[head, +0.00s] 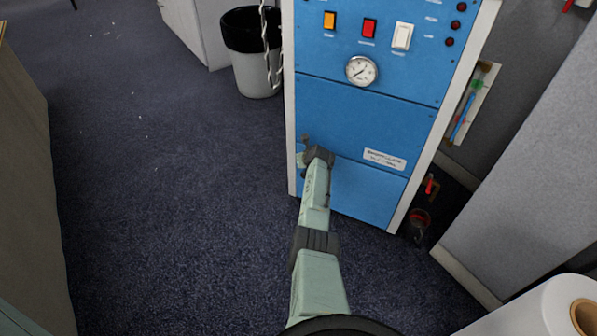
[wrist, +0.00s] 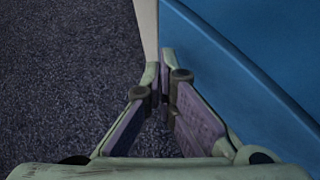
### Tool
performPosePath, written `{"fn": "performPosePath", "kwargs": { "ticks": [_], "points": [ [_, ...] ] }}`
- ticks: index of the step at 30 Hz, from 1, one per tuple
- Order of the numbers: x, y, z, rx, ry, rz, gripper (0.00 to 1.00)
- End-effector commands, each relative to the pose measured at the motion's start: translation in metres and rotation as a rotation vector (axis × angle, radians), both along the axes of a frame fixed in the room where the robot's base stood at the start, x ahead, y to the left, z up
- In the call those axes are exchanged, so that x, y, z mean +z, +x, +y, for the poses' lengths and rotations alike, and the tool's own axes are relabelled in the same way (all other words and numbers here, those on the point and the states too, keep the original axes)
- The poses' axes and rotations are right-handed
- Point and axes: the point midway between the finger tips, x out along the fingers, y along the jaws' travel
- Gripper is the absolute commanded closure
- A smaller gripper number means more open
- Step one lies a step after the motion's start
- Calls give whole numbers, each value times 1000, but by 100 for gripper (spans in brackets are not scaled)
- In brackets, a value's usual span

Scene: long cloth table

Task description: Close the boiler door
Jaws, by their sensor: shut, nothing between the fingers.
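The boiler (head: 365,115) is a blue cabinet with a white frame, upright on the carpet in the head view. Its front has blue panels, and the lower ones look about flush there; I cannot tell which is the door or whether it stands slightly ajar. My gripper (head: 303,156) is at the left edge of the lower front, with my arm hiding part of that panel. In the wrist view my gripper (wrist: 162,82) is shut and empty, its fingertips beside the white frame edge (wrist: 148,28) and the blue panel (wrist: 245,75). Contact is unclear.
A bin (head: 256,70) with a black liner stands behind left of the boiler. Grey partitions (head: 530,160) close in on the right. Open dark carpet (head: 165,190) lies to the left.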

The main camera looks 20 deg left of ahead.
Motion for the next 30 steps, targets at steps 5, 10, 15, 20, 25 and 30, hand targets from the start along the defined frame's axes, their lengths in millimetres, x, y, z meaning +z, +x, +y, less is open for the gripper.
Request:
{"fn": "performPosePath", "kwargs": {
  "ticks": [5, 10, 15, 20, 25, 30],
  "points": [
    [-2, 12, 0, 0, 1, 1, 100],
    [0, 16, 0, 0, 1, -1, 100],
    [2, 17, 0, -1, 2, -4, 100],
    [3, 18, -1, -3, 2, -6, 100],
    [8, 19, -2, -4, 3, -10, 100],
    [21, 19, -10, -5, 3, -8, 100]
  ]
}}
